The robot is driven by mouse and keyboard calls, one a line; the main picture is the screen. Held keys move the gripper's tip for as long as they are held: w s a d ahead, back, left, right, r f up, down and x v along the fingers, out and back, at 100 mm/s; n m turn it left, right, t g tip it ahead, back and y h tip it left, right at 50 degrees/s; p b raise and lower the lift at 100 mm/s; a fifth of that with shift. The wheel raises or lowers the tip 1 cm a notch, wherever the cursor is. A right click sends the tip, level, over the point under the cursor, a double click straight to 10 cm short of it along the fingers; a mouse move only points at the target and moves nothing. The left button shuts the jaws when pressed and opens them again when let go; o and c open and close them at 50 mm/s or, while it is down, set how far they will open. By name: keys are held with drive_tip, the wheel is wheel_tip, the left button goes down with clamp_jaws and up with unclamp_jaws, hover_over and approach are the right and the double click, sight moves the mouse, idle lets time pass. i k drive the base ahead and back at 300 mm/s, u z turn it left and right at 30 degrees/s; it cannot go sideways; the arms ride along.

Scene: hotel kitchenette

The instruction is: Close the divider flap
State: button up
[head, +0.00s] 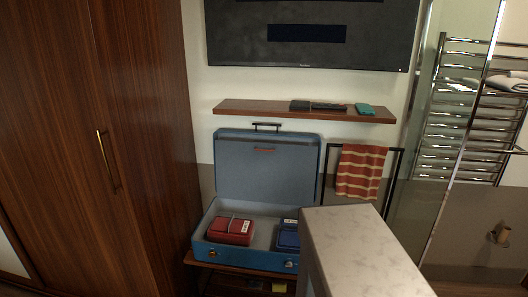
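A blue suitcase (228,257) stands open on a low wooden rack. Its lid is raised upright against the wall. A grey-blue panel (266,175) with a small orange-red tab (264,150) near its top stands upright against the inside of the lid; this looks like the divider flap. In the base lie a red packed bundle (231,231) with a strap at the left and a dark blue bundle (288,236) at the right, partly hidden by a marble-topped counter. My gripper is not in view.
The marble-topped counter (363,250) stands in the right foreground, covering the suitcase's right corner. A tall wooden wardrobe (150,140) is close on the left. A wall shelf (300,112) sits above the lid. A striped towel (361,171) hangs on a dark rail at the right.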

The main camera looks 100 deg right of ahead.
sight(253, 172)
drive_tip(key=z, duration=4.55)
drive_tip(key=i, duration=0.1)
drive_tip(key=u, duration=2.85)
drive_tip(key=k, duration=0.95)
drive_tip(key=u, duration=0.15)
drive_tip(key=i, duration=0.6)
drive_tip(key=z, duration=0.05)
